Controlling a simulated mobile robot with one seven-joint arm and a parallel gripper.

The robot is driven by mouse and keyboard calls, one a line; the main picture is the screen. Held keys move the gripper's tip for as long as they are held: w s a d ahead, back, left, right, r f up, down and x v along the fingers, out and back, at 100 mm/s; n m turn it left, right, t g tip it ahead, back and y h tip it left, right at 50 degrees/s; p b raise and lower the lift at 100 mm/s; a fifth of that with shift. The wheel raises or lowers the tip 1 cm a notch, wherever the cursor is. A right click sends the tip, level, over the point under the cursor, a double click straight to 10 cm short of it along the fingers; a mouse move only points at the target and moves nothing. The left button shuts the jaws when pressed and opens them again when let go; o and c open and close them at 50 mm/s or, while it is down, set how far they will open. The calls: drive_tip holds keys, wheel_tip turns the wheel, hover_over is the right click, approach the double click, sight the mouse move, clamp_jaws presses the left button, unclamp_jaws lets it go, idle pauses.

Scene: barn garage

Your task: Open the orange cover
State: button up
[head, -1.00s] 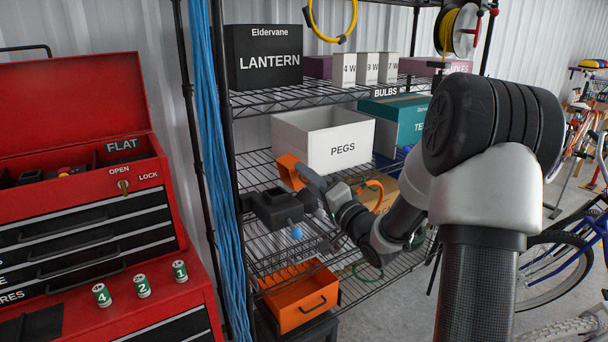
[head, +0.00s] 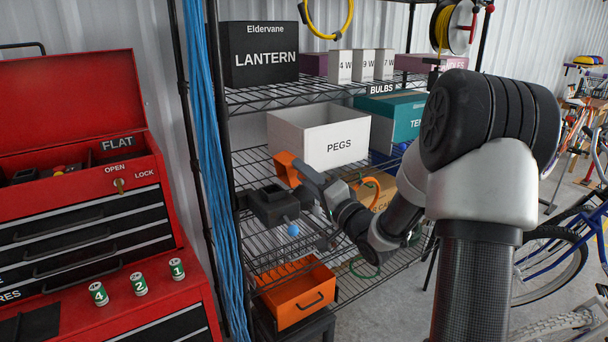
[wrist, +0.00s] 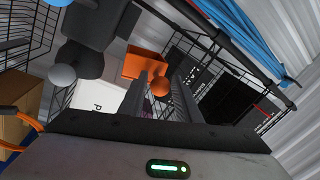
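The orange cover (head: 286,168) stands raised at the back of a dark box-like device (head: 272,206) on the wire shelf. A blue ball knob (head: 293,230) sits on the device's front. In the wrist view the orange cover (wrist: 144,63) is a tilted panel just beyond my fingers, with an orange ball (wrist: 160,86) near its lower edge. My gripper (wrist: 165,80) has its fingers apart, with the ball showing between them; I cannot tell whether they touch it. In the head view my gripper (head: 308,178) is right beside the cover, its fingertips partly hidden.
A white PEGS box (head: 330,146) stands close behind the cover. An orange open drawer (head: 300,298) is below. A cardboard box (head: 380,190) with an orange cable is right of my gripper. Blue cables (head: 208,150) hang left, beside a red tool chest (head: 75,100).

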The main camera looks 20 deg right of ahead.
drive_tip(key=b+v, duration=0.1)
drive_tip(key=v, duration=1.6)
